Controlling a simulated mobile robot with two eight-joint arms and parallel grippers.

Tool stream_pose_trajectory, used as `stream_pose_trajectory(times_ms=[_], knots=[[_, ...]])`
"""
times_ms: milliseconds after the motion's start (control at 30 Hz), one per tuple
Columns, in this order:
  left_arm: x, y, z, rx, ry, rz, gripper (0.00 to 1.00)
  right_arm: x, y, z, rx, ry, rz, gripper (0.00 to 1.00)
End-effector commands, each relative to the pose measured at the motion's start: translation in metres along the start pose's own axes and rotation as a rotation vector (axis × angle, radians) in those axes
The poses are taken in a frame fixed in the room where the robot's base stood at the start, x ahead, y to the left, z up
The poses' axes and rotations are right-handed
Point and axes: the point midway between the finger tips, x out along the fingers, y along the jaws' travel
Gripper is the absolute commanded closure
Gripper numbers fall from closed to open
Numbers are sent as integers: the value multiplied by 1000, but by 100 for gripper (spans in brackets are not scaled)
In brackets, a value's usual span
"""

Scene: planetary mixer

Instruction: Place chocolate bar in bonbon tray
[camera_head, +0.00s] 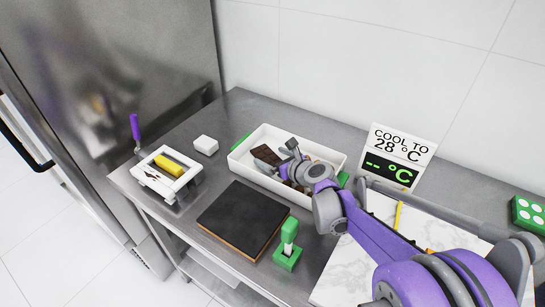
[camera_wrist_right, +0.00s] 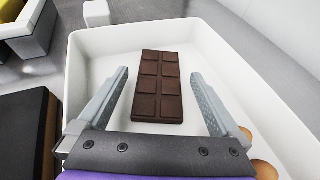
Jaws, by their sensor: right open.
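The chocolate bar (camera_head: 266,155) is dark brown and scored into squares. It lies flat in a deep white tray (camera_head: 240,158) on the steel counter. In the wrist view the bar (camera_wrist_right: 157,88) lies between the two fingers of my right gripper (camera_wrist_right: 160,80), with a gap on each side. My right gripper (camera_head: 287,155) is open and empty, reaching into the white tray from the right. Several round brown pieces (camera_wrist_right: 264,168) show in the tray beside the right finger. My arm hides part of the tray. My left gripper is not in view.
A white device with a yellow block (camera_head: 168,166) stands left. A small white block (camera_head: 205,145) and a temperature sign (camera_head: 399,155) stand near the back.

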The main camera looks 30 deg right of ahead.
Motion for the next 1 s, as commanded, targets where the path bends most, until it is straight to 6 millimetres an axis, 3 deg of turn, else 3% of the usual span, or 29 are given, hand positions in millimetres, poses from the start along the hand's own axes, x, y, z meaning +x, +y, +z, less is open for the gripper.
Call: stream_pose_trajectory(times_ms=[233,700,1000], knots=[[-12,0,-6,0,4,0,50,-6,0,15,-1,-1,0,0],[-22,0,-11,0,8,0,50,-104,0,12,0,0,-3,0],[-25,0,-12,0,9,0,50,-125,0,11,0,0,0,0]])
